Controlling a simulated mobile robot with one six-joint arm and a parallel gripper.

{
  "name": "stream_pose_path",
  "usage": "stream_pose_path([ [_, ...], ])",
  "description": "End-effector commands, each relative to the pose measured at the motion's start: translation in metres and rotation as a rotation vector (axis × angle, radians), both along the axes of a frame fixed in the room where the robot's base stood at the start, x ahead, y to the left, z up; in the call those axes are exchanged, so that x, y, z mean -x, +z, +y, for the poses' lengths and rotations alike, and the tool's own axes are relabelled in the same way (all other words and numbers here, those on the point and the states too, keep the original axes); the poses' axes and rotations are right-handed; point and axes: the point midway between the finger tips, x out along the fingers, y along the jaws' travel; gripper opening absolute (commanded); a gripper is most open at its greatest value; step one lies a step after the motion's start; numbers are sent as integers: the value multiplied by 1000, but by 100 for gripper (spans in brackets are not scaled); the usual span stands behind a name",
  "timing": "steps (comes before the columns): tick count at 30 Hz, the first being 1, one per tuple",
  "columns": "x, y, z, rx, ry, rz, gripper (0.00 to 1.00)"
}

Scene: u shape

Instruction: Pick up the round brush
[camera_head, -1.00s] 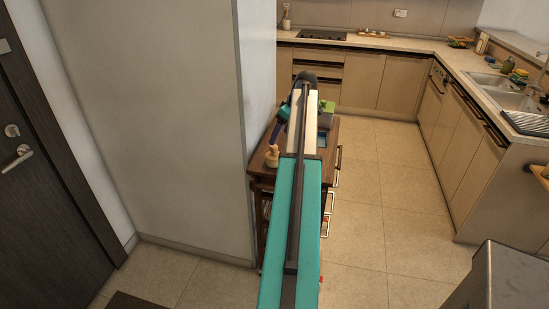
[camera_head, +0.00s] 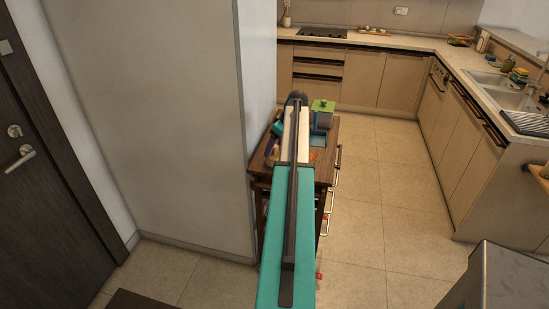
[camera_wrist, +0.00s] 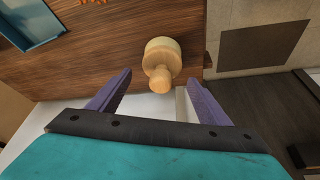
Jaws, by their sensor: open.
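The round brush (camera_wrist: 162,62), a pale wooden piece with a round head and a knob handle, sits on a dark wooden table top (camera_wrist: 110,50). In the wrist view its handle points toward my gripper (camera_wrist: 158,78). My gripper is open, with one purple finger on each side of the handle's line and nothing held. The fingertips seem apart from the brush; the exact gap cannot be told. In the head view my arm and gripper largely hide the brush.
A blue tray (camera_wrist: 25,25) lies at the upper left of the wrist view. In the head view a green-lidded pot (camera_head: 322,106) stands on the table, close to a grey wall (camera_head: 190,120). Tiled floor (camera_head: 380,210) is open to the right.

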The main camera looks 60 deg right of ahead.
Motion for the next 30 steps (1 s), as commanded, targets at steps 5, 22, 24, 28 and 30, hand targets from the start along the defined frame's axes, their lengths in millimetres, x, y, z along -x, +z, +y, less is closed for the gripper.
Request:
stream_pose_path([
  [5, 0, -1, 0, 0, 0, 0, 72],
  [22, -19, -42, 0, 0, -1, 0, 72],
  [24, -19, -45, -1, 0, -1, 0, 72],
  [28, -19, -48, -1, 0, -2, 0, 72],
  [30, -19, -48, -1, 0, -2, 0, 72],
])
